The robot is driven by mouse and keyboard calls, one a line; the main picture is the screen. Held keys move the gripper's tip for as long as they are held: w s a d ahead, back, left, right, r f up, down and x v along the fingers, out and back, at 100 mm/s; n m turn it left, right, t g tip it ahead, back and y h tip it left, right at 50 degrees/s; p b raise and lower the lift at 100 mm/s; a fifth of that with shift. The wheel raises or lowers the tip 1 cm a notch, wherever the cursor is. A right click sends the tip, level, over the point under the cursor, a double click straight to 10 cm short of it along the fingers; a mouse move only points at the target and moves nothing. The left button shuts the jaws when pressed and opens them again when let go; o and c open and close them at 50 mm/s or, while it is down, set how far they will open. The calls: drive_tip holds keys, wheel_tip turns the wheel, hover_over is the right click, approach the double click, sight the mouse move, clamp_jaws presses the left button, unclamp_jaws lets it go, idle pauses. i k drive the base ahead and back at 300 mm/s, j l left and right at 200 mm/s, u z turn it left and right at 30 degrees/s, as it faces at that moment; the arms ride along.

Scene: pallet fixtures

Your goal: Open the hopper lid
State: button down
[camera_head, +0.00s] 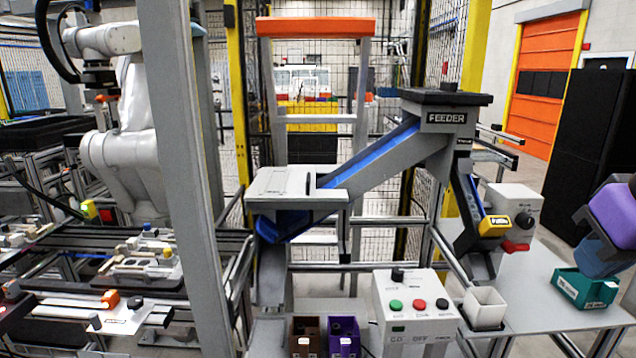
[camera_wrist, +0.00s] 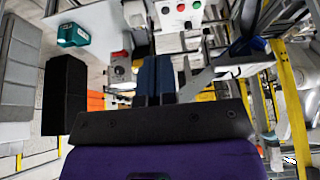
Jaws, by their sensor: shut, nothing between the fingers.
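The feeder hopper (camera_head: 446,119) stands upright at the middle right of the head view, marked FEEDER, with a flat black lid (camera_head: 440,97) lying level across its top. The lid looks shut. A grey chute with a blue bed (camera_head: 375,153) slopes down from the hopper to the left. My gripper (camera_wrist: 156,62) shows in the wrist view as two dark blue fingers side by side, shut and empty. It is apart from the hopper. My purple and blue arm parts show at the right edge of the head view, right of the hopper.
A button panel (camera_head: 415,308) stands in front. Yellow posts and mesh fence lie behind.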

sight(270, 182)
drive_tip(key=i+j+u, duration=0.2)
drive_tip(key=i, duration=0.25)
drive_tip(key=i+j+u, duration=0.15)
drive_tip(key=i, duration=0.3)
